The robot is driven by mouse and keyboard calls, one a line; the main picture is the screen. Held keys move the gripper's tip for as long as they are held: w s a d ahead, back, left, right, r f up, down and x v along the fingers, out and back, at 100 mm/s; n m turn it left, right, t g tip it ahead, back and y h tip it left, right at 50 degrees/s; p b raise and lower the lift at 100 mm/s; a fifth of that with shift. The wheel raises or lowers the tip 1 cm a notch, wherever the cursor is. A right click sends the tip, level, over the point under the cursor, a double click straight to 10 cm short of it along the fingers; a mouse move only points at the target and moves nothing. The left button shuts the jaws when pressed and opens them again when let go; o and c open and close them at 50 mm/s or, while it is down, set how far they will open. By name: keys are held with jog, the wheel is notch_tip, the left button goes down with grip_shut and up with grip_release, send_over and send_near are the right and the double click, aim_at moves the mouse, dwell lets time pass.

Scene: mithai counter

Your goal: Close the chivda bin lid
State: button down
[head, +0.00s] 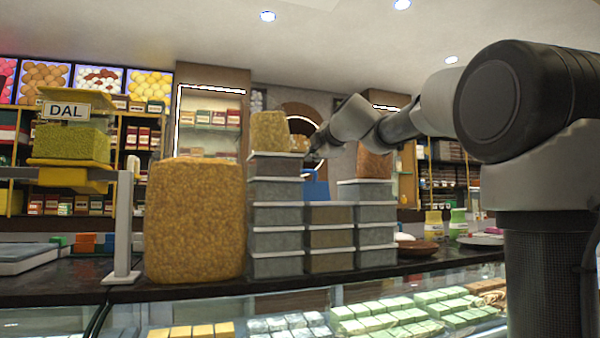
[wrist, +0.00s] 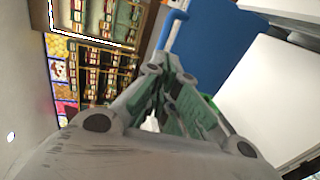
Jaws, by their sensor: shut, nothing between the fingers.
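A blue panel (wrist: 215,45) with a lighter blue, handle-like edge fills the upper middle of the wrist view, just beyond my fingers. It shows in the head view as a small blue patch (head: 316,187) behind the stacked boxes. It may be the chivda bin lid; no label shows, and I cannot tell its angle or the bin below. My gripper (wrist: 170,75) is shut and empty, its fingertips close to the blue panel; I cannot tell if they touch. In the head view my gripper (head: 312,158) is small and partly hidden behind the boxes.
Grey lidded boxes (head: 277,216) are stacked on the dark counter, with a large clear bag of golden snack (head: 195,220) to their left. A DAL dispenser (head: 70,140) stands further left. A white surface (wrist: 275,90) lies right of my fingers. A glass sweets case (head: 380,315) is in front.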

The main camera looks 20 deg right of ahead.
jog(key=shift+m, duration=0.3)
jog(key=x, duration=1.4)
jog(key=shift+f, duration=0.15)
jog(key=shift+w, duration=0.1)
